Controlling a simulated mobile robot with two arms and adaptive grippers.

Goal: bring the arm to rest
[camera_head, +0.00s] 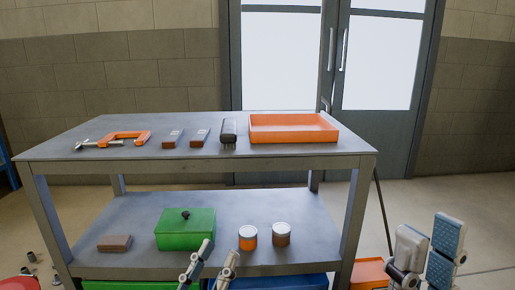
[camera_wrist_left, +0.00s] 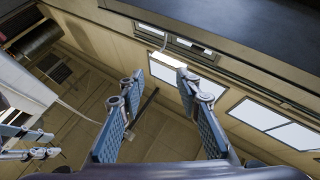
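My left gripper (camera_head: 211,263) is at the bottom centre of the head view, in front of the workbench's lower shelf. In the left wrist view its two padded fingers (camera_wrist_left: 163,98) stand apart with nothing between them. My right gripper (camera_head: 428,252) is at the lower right of the head view, right of the workbench, with its fingers apart and no object seen between them. It also seems to show at the left edge of the left wrist view (camera_wrist_left: 28,143).
The workbench top (camera_head: 90,151) holds an orange clamp (camera_head: 128,138), two small blocks, a dark brush (camera_head: 228,132) and an orange tray (camera_head: 293,140). The lower shelf (camera_head: 130,213) holds a brown block (camera_head: 115,243), a green box (camera_head: 185,233) and two jars (camera_head: 281,236). Bins stand beneath.

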